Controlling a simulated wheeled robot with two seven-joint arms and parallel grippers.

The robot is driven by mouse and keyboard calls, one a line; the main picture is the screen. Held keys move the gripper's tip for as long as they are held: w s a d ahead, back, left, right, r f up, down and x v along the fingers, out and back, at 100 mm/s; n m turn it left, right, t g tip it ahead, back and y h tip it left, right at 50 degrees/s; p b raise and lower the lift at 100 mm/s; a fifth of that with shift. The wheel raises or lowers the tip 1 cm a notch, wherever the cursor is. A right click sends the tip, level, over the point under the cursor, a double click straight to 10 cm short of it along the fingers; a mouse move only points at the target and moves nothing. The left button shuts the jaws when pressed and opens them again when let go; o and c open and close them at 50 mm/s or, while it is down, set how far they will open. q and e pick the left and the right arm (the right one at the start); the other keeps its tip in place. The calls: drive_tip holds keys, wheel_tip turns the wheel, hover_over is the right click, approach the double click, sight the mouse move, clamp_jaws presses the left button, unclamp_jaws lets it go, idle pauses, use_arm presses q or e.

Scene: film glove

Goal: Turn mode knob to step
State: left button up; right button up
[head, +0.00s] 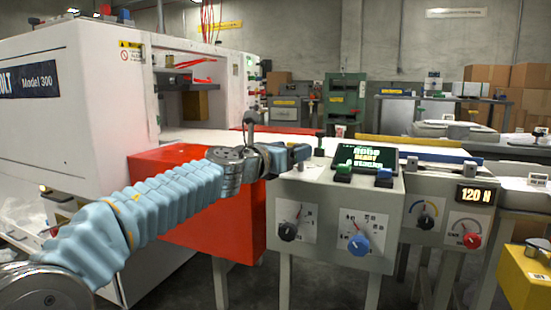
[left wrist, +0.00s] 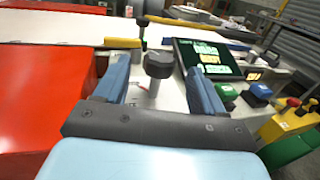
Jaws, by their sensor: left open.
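The grey control box (head: 325,193) has two knobs on its front: a black one (head: 287,231) at left and a blue one (head: 358,245) at right. Each sits on a white dial plate whose labels are too small to read, so I cannot tell which is the mode knob. My left gripper (head: 301,152) is open and empty over the box's top left, above and behind the black knob. In the left wrist view its blue fingers (left wrist: 160,78) flank a black-topped post (left wrist: 158,66), apart from it. The front knobs are hidden there. My right gripper is not in view.
A screen (head: 366,158) with green and yellow text and green and blue buttons (left wrist: 258,92) is on the box's top. A red block (head: 205,215) stands left of the box. A second panel with a red knob (head: 472,240) and "120 N" display stands right.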

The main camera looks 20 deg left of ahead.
use_arm(q)
drive_tip(key=v, duration=0.7)
